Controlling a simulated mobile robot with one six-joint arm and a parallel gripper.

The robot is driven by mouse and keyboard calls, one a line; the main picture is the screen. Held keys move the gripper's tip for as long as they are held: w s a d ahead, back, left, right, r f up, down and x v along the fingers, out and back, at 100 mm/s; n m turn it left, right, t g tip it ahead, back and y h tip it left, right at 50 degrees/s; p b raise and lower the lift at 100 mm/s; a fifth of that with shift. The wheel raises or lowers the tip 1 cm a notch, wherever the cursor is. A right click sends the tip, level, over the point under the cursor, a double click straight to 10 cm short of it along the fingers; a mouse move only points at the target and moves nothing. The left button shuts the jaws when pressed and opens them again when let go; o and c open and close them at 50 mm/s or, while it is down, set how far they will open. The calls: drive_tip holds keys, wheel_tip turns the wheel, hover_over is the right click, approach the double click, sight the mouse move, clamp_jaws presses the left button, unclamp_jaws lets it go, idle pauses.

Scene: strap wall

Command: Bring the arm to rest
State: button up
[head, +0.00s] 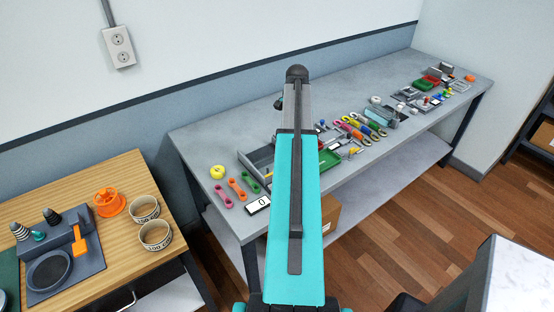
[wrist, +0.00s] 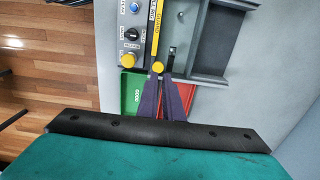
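My arm (head: 294,190) stretches forward from the bottom of the head view, over the long grey table. My gripper is hidden behind it there. In the wrist view the two dark purple fingers of my gripper (wrist: 162,76) lie close together and look shut, with nothing seen between them. Their tips are close to a yellow knob (wrist: 157,67) on a panel; I cannot tell whether they touch it.
The grey table (head: 198,143) holds several tools and trays, with a green tray (head: 330,159) beside my arm. A wooden table (head: 115,262) with two bowls stands left.

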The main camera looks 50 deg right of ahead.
wheel_tip(320, 180, up, 3)
drive_tip(key=shift+r+p, duration=0.1)
drive_tip(key=shift+p, duration=0.6)
